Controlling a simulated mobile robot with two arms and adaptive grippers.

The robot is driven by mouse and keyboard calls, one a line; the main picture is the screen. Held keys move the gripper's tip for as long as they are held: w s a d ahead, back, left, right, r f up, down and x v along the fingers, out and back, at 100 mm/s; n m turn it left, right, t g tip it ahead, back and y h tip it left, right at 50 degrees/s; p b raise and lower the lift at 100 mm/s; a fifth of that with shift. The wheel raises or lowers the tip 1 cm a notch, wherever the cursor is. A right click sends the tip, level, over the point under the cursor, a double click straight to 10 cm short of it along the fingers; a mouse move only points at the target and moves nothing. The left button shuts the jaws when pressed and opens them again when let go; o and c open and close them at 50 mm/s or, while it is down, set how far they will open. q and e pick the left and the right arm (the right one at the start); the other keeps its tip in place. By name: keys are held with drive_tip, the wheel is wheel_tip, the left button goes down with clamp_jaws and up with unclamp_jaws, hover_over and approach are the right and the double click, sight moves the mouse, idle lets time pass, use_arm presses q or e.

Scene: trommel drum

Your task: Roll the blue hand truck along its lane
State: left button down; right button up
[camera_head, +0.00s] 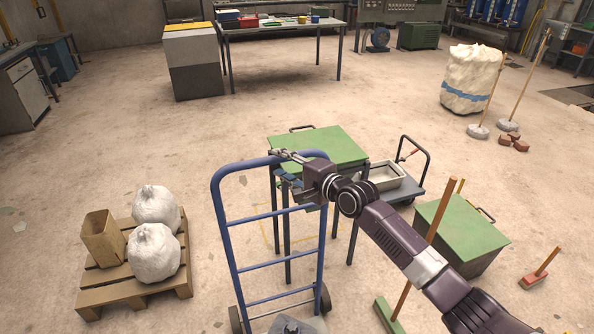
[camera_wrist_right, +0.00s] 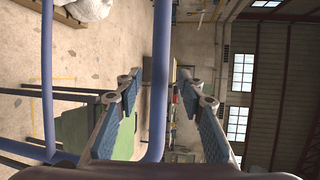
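The blue hand truck (camera_head: 230,252) stands upright in front of me in the head view, its wheels at the bottom edge and its base partly cut off. My right gripper (camera_head: 287,155) is at the right part of its top handle bar. In the right wrist view the blue tube (camera_wrist_right: 161,60) runs between the two spread fingers of the right gripper (camera_wrist_right: 160,85). The fingers look open, with a gap on each side of the tube. Contact cannot be told. My left gripper is out of view.
A pallet (camera_head: 140,290) with white sacks and a carton stands left. A green-topped table (camera_head: 325,146) is just behind the truck, a grey cart (camera_head: 408,190) beyond it. A green box (camera_head: 462,225) and a broom (camera_head: 420,248) stand right.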

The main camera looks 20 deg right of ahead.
drive_tip(key=v, duration=0.7)
drive_tip(key=shift+s, duration=0.15)
drive_tip(key=shift+d, duration=0.1)
drive_tip(key=s+d+f+n+g+h, duration=0.1)
drive_tip(key=d+f+h, duration=0.15)
drive_tip(key=f, duration=0.75)
drive_tip(key=s+d+f+n+g+h, duration=0.1)
drive_tip(key=s+d+f, duration=0.15)
drive_tip(key=f, duration=0.85)
drive_tip(key=s+d+f+n+g+h, duration=0.1)
drive_tip(key=s+f, duration=0.3)
drive_tip(key=f, duration=0.3)
drive_tip(key=s+d+f+n+g+h, duration=0.15)
drive_tip(key=s+f, duration=0.25)
drive_tip(key=f, duration=0.4)
drive_tip(key=s+f+n+g, duration=0.2)
drive_tip(key=s+f, duration=0.3)
drive_tip(key=f, duration=0.2)
drive_tip(key=s+a+f+n+g, duration=0.1)
drive_tip(key=s+f, duration=0.6)
drive_tip(key=s, duration=0.7)
drive_tip(key=s+a+f+n+g, duration=0.2)
drive_tip(key=s+f+n, duration=0.3)
drive_tip(key=s, duration=1)
drive_tip(key=s+a+f+n+g, duration=0.1)
drive_tip(key=s+f+n+g, duration=0.3)
drive_tip(key=s+f, duration=0.6)
drive_tip(key=s, duration=0.5)
drive_tip(key=shift+a+f+h, duration=0.25)
drive_tip(key=shift+h, duration=0.15)
